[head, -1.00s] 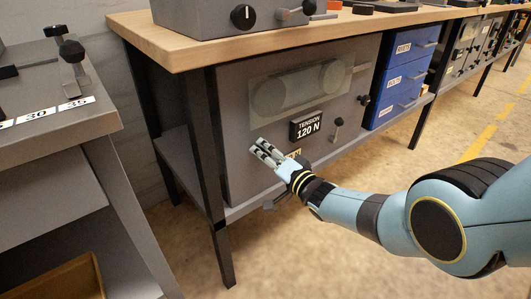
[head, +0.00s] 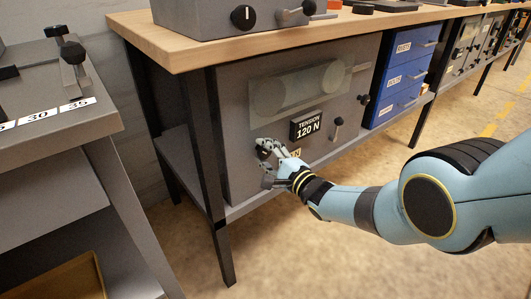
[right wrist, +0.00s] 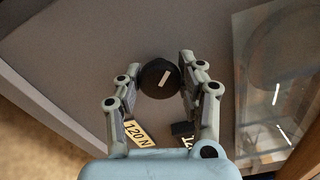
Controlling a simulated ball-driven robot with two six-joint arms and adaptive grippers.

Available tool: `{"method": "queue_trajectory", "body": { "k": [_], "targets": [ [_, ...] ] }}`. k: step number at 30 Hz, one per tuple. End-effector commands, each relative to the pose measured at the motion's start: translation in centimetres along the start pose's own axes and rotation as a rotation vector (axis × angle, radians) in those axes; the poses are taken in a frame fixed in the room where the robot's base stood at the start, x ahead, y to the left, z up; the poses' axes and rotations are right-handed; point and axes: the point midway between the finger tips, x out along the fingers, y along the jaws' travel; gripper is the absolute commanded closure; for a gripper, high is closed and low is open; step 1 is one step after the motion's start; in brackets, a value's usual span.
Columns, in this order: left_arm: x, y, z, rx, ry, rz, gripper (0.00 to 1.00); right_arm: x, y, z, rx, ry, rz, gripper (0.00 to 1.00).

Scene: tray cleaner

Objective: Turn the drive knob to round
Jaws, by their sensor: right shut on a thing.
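A round black knob (right wrist: 160,78) with a white pointer mark sits on the grey front panel (head: 232,120) below the bench top. My right gripper (right wrist: 161,80) has one finger on each side of this knob and is shut on it. In the head view the right gripper (head: 266,150) is at the lower left of the panel and hides most of the knob. In the wrist view the mark is slightly tilted from upright. No label naming the drive or round is readable. My left gripper is out of view.
A "TENSION 120 N" display (head: 307,124) and a small lever (head: 338,124) are right of the gripper. A clear window (head: 300,85) is above. Another black knob (head: 243,16) is on the grey box atop the bench. Blue drawers (head: 402,80) stand right; a bench leg (head: 213,180) stands left.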

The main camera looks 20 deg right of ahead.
Motion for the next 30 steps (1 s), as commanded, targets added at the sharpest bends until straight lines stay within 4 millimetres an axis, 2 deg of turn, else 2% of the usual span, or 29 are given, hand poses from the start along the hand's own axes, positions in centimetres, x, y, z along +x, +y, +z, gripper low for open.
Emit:
{"method": "queue_trajectory", "body": {
  "k": [11,27,28,30],
  "targets": [
    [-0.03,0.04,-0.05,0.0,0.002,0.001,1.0,-0.18,0.36,0.05,0.157,0.001,0.007,0.94],
    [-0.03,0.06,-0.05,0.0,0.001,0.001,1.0,-0.17,0.36,0.07,0.18,0.001,0.006,0.94],
    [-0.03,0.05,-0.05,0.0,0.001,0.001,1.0,-0.18,0.36,0.07,0.179,0.001,0.006,0.59],
    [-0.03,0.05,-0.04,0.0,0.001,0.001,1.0,-0.17,0.35,0.08,0.179,0.001,0.006,0.5]
  ]
}}
